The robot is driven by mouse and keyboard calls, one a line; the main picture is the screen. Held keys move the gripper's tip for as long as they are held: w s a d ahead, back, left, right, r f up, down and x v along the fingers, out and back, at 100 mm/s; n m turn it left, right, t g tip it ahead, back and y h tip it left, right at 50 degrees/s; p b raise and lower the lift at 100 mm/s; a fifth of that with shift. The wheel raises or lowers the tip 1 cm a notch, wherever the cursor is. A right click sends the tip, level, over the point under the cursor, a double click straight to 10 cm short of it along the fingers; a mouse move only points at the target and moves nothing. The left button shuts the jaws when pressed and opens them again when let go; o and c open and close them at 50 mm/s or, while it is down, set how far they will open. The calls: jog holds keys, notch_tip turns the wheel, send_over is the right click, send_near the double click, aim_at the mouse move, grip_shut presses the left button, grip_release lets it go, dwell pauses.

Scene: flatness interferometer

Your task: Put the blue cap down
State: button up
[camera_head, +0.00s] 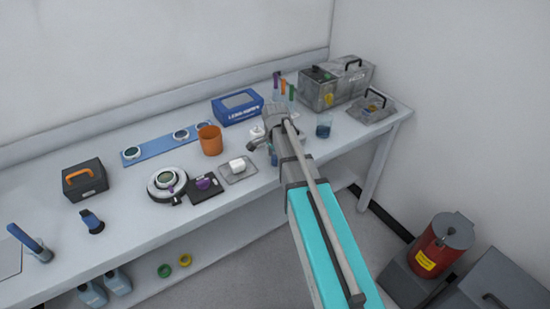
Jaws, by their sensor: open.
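My gripper (256,144) is above the right half of the white bench (130,205), partly hidden by my own arm, and is open. A small blue piece (274,158) shows just right of and below the gripper, against my arm. It may be the blue cap, but it is too small and too covered to be sure. I cannot tell whether it touches the bench or the gripper.
Bare bench lies front left.

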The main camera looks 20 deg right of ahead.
aim_at(275, 158)
notch_tip(275, 158, up, 11)
jog(key=p, duration=1.1)
jog(key=shift+r, duration=0.2)
jog(key=shift+s, duration=0.15)
dwell(0.4)
jog(key=s+a+n, duration=0.3)
jog(key=s+n, duration=1.1)
jog(key=s, duration=0.3)
jog(key=shift+a, duration=0.2)
